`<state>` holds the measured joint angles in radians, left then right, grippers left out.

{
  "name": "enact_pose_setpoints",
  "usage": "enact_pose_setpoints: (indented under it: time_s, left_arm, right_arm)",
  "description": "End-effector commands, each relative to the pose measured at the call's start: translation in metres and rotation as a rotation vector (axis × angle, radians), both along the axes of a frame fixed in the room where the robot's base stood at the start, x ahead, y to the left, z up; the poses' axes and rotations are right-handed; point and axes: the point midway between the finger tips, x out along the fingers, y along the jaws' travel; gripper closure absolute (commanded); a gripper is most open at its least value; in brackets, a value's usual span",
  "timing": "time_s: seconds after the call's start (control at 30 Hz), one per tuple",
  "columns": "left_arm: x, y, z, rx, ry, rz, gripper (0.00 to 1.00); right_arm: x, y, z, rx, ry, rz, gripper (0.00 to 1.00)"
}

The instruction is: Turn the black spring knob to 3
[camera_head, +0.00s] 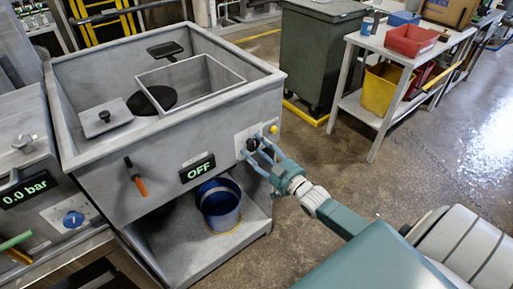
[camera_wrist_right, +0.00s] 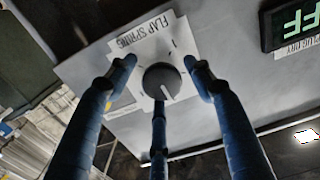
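The black spring knob (camera_wrist_right: 162,82) sits on a white plate labelled "FLAP SPRING" in the right wrist view. Its pale pointer line points down and slightly right in that picture; the scale numbers are too small to read. In the head view the knob (camera_head: 252,144) is on the front right of the grey machine, partly hidden by my fingers. My right gripper (camera_head: 262,148) is open, with its blue fingers spread around the knob. In the wrist view gaps show between the fingertips and the knob. My left gripper is not in view.
The machine front (camera_head: 150,185) also has an "OFF" display (camera_head: 197,168) and an orange-handled lever (camera_head: 136,176). A blue bucket (camera_head: 220,205) stands on the shelf below. A green bin (camera_head: 318,50) stands behind right. Floor at the right is clear.

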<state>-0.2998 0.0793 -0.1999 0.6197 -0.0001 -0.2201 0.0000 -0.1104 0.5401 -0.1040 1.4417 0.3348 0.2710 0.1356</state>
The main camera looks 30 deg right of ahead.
Motion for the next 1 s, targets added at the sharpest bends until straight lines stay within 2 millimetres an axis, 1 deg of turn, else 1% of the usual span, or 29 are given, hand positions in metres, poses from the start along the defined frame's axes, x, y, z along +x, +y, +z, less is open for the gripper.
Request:
enact_pose_setpoints:
  time_s: [0.27,0.37,0.47,0.8,0.9,1.0]
  left_arm:
    - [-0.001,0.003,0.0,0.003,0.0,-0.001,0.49]
    - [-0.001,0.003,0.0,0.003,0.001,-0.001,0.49]
    - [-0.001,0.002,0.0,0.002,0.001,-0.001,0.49]
    - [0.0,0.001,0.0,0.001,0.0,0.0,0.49]
    - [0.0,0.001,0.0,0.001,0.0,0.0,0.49]
    - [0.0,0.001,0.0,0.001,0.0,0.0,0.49]
  right_arm:
    - [0.001,0.0,0.003,0.0,-0.006,0.0,0.42]
    - [-0.004,-0.001,0.003,0.0,-0.006,0.0,0.42]
    - [-0.017,-0.001,0.002,0.001,-0.004,0.0,0.42]
    - [-0.088,-0.007,0.001,0.001,-0.001,0.0,0.42]
    - [-0.103,-0.008,0.001,0.001,-0.002,0.0,0.42]
    - [-0.113,-0.009,0.001,0.0,-0.003,0.0,0.42]
